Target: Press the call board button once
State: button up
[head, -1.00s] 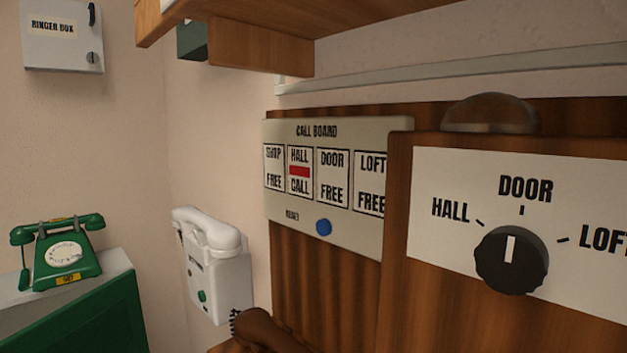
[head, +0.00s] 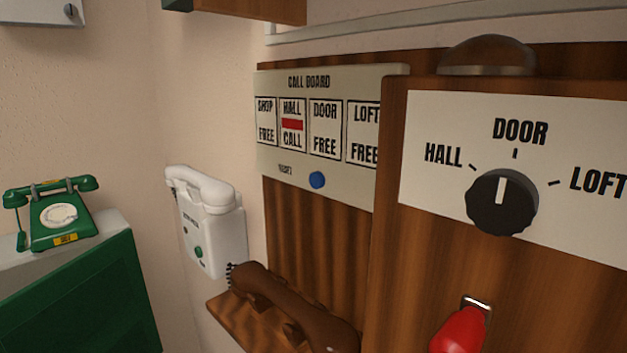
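The call board (head: 348,180) is a pale panel on a dark wooden backboard in the head view. It has windows labelled SHOP, HALL, DOOR and LOFT. The HALL window (head: 292,124) shows a red bar and the word CALL; the others read FREE. A round blue button (head: 317,180) sits below the windows, beside a small label that seems to read RESET. Nothing touches or covers the button. My gripper is not in view.
A wooden box with a black dial (head: 502,202) and a red handle (head: 458,331) stands right of the board, close to me. A brown handset (head: 290,306) lies below the board. A white wall phone (head: 212,222) and green dial phone (head: 68,214) are left.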

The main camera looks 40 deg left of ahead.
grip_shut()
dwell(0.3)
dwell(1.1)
